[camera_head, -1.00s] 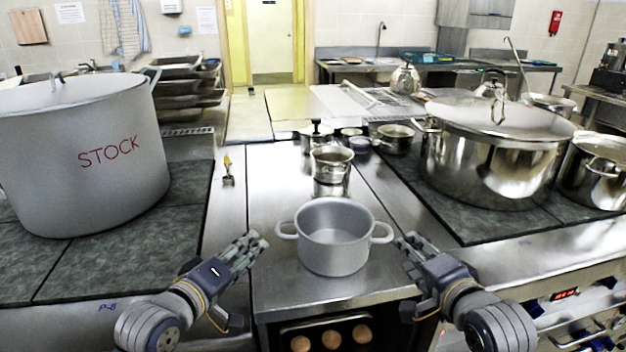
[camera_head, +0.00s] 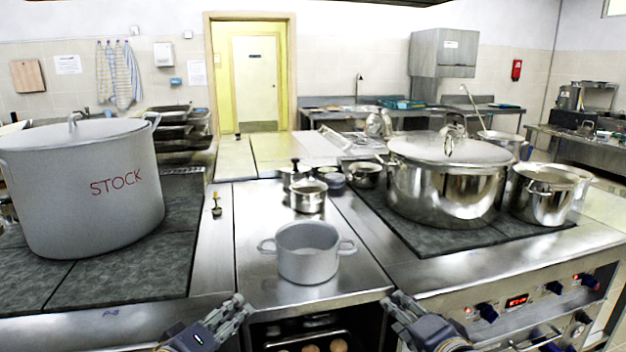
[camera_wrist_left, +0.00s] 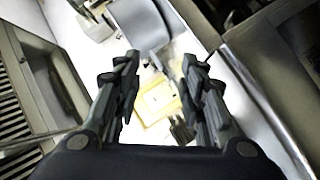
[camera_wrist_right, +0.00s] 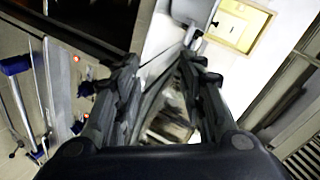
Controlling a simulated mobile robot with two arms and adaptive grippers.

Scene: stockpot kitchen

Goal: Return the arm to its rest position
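My left gripper (camera_head: 238,310) is low in the head view, in front of and left of the small grey two-handled pot (camera_head: 307,252). My right gripper (camera_head: 396,306) is low on the right, in front of and right of that pot. Neither gripper touches the pot. In the left wrist view, the fingers of the left gripper (camera_wrist_left: 160,65) stand apart with nothing between them. In the right wrist view, the fingers of the right gripper (camera_wrist_right: 160,68) also stand apart and empty. The forearms are mostly cut off by the bottom edge of the head view.
A large grey STOCK pot (camera_head: 85,195) stands on the left hob. A large lidded steel pot (camera_head: 447,192) and a smaller steel pot (camera_head: 541,200) stand on the right hob. Below the counter, an open compartment holds round brown items (camera_head: 338,345).

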